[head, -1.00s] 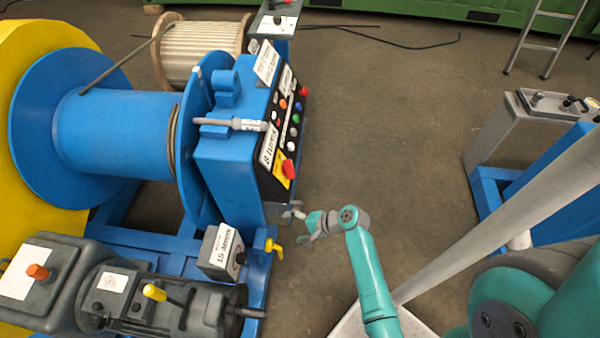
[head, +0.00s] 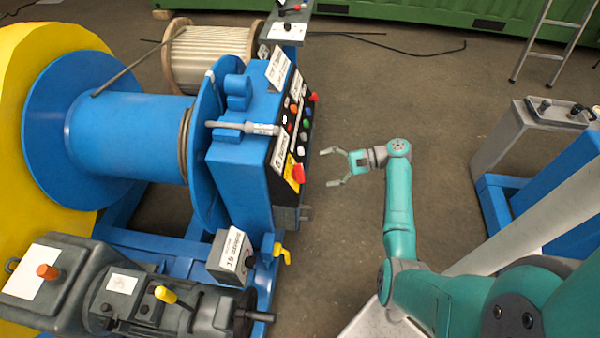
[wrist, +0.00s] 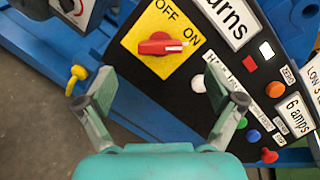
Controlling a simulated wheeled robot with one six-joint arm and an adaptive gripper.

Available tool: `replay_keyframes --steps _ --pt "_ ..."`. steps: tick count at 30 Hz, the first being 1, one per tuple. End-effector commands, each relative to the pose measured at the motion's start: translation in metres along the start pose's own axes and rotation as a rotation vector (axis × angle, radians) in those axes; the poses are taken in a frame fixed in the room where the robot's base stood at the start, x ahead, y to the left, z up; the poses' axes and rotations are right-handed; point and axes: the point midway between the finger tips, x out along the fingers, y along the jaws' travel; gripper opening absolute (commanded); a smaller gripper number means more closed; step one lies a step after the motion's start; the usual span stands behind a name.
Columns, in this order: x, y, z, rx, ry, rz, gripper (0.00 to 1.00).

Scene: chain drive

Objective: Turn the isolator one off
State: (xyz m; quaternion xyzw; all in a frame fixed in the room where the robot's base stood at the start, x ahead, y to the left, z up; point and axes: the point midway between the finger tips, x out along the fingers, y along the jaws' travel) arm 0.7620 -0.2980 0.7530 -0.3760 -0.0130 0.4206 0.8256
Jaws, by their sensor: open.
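A red rotary knob (wrist: 160,45) sits on a yellow plate (wrist: 145,22) marked OFF and ON, and its white-marked end points to the ON side. In the head view the red knob (head: 298,173) is at the near lower end of the black panel. I cannot read a number on this isolator. My gripper (head: 330,167) is open and empty, to the right of the panel with its fingers towards it. In the wrist view my gripper (wrist: 158,103) has its fingers spread, with the knob beyond and between them, apart from both.
The black panel carries a green button (head: 306,123) and several other coloured buttons. Another red knob (head: 314,97) is at its far end. A yellow handle (head: 282,252) sticks out below, beside a grey box (head: 228,260).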

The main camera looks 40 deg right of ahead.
Motion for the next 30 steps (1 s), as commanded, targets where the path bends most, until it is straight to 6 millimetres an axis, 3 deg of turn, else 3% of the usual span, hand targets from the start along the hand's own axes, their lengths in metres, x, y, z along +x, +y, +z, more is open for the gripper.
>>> replay_keyframes --steps 9,15,28,30 --pt "0.058 0.001 0.000 0.000 -0.001 0.002 0.93" --pt "0.081 0.000 0.000 -0.001 0.001 0.001 0.93" --pt "0.090 0.000 -0.001 -0.001 0.002 0.000 0.93" --pt "0.090 0.000 -0.001 -0.001 0.002 0.000 0.78"
